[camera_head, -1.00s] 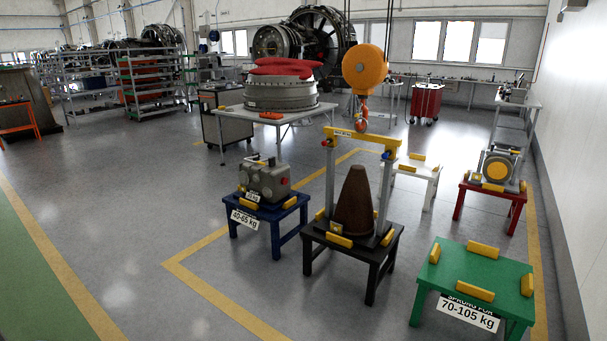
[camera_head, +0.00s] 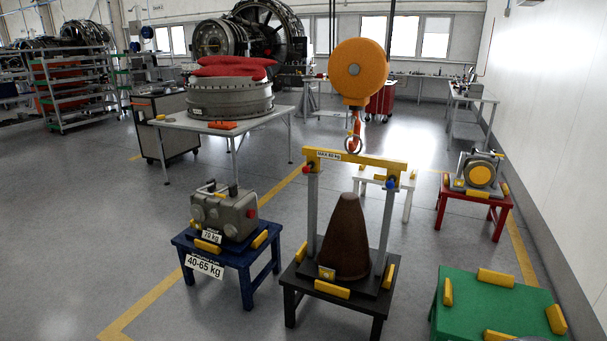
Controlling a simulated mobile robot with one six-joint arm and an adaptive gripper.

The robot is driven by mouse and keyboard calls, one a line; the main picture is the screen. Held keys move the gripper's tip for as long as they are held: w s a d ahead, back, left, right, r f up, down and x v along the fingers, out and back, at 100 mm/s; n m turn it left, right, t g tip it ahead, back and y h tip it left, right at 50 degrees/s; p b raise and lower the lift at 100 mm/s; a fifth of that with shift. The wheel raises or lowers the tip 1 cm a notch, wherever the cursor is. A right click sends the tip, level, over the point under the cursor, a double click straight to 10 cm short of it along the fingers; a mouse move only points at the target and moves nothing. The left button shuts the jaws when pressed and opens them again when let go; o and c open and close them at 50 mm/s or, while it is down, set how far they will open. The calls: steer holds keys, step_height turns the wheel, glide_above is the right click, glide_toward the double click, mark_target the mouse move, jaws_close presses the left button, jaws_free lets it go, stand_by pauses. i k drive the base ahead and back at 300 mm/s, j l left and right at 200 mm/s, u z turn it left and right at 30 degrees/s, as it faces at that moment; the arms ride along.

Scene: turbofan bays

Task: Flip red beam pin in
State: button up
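The red beam pin (camera_head: 309,168) shows as a small red knob at the left end of the yellow lifting beam (camera_head: 352,158). A blue pin (camera_head: 391,183) sits near the beam's right end. The beam spans two grey posts over a brown cone (camera_head: 346,240) on a black stand (camera_head: 334,303). An orange hoist (camera_head: 358,72) hangs above, its hook (camera_head: 355,138) close to the beam's middle; I cannot tell whether they are joined. The red pin is too small to tell how far in it sits. My gripper is not in view.
A blue stand (camera_head: 238,258) with a grey gearbox (camera_head: 224,212) is on the left. A green stand (camera_head: 500,306) is at front right, a red stand (camera_head: 474,204) and a white stand (camera_head: 383,184) behind. Floor is clear in the left foreground.

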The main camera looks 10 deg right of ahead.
mark_target(305, 169)
steer(key=i+l+u, duration=0.15)
steer(key=i, duration=0.35)
steer(key=i+l+u, duration=0.15)
steer(key=i, duration=0.35)
steer(key=i+l+u, duration=0.15)
steer(key=i, duration=0.35)
steer(key=i+l+u, duration=0.15)
steer(key=i, duration=0.3)
steer(key=i+l+u, duration=0.15)
steer(key=i+l, duration=0.3)
